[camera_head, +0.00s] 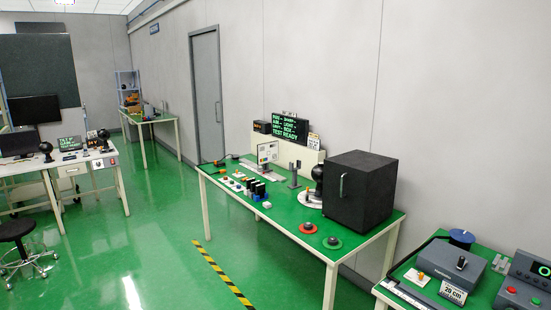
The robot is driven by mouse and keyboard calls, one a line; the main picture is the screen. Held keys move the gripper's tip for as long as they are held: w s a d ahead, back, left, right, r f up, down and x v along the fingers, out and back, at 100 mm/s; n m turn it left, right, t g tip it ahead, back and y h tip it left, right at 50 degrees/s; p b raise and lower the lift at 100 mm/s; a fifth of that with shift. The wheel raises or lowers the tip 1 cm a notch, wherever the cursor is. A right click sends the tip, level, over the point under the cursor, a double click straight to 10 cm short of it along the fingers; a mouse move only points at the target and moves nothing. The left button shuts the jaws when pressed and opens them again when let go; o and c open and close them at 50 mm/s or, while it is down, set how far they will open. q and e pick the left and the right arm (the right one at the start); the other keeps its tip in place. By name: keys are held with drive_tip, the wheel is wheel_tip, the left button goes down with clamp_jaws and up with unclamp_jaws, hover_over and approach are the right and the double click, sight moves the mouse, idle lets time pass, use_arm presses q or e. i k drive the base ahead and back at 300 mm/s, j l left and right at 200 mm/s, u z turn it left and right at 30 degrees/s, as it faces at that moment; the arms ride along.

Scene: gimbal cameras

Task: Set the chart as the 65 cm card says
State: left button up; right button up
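A white chart panel (267,153) with small marks stands upright at the back of the middle green-topped table (330,237). A rail-like strip (262,171) lies by its foot. A small card with print (313,141) stands right of the dark display; its text is too small to read. A card reading "20 cm" (453,292) leans by a grey box on the near right table. I cannot make out a card reading 65 cm. Neither of my grippers is in view.
A black box (360,190) with a handle fills the table's right end. A display (289,127) shows green text ending in "TEST READY". A stool (20,245) stands left. The green floor between tables is open.

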sight(267, 153)
drive_tip(key=i+l+z, duration=0.15)
drive_tip(key=i+l, duration=0.15)
drive_tip(key=i, duration=0.9)
drive_tip(key=i+l+z, duration=0.2)
drive_tip(key=i, duration=1.05)
drive_tip(key=i+j, duration=0.15)
drive_tip(key=j, duration=0.5)
drive_tip(key=i+j+z, duration=0.1)
drive_tip(key=j, duration=0.5)
drive_tip(key=i+j, duration=0.15)
drive_tip(key=j, duration=0.5)
drive_tip(key=i+j+z, duration=0.15)
drive_tip(key=j, duration=1.15)
drive_tip(key=i+z, duration=0.05)
